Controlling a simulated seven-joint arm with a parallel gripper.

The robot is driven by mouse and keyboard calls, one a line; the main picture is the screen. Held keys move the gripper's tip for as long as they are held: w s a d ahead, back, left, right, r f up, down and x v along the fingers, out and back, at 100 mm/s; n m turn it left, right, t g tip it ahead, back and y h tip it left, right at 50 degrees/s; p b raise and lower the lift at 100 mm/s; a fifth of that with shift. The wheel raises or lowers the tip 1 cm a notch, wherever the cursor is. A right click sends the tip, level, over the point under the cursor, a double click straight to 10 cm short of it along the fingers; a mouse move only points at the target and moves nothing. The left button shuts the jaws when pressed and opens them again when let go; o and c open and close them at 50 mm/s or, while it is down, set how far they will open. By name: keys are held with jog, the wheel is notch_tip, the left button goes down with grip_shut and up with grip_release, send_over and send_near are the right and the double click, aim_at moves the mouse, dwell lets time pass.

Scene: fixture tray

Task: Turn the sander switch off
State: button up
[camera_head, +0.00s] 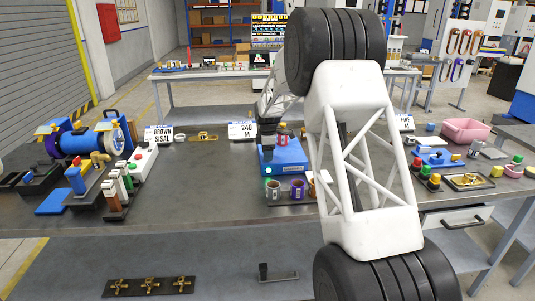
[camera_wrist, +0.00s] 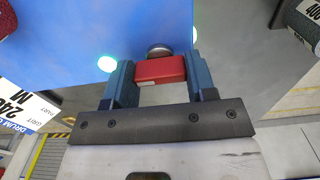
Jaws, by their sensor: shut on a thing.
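A blue box (camera_head: 285,160) stands on the workbench near the middle in the head view, left of my arm. Its blue face (camera_wrist: 80,25) fills the upper left of the wrist view. A red switch handle (camera_wrist: 161,71) on a round grey stem sticks out from that face. My gripper (camera_wrist: 160,82) is shut on the red handle, one blue-grey finger against each side. In the head view my gripper (camera_head: 268,142) is small at the box's left end and its hold is hard to see. A green light (camera_wrist: 107,63) glows at the box's edge.
A blue grinder-like machine (camera_head: 88,141) and switch blocks are at left. A pink bin (camera_head: 466,131) is at right. The bench between is mostly clear.

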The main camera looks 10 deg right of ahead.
jog(key=shift+m, duration=0.4)
jog(key=m, duration=1.2)
jog(key=shift+r, duration=0.1)
jog(key=m, duration=0.5)
dwell(0.4)
jog(key=o, duration=0.9)
jog(key=shift+o, duration=0.2)
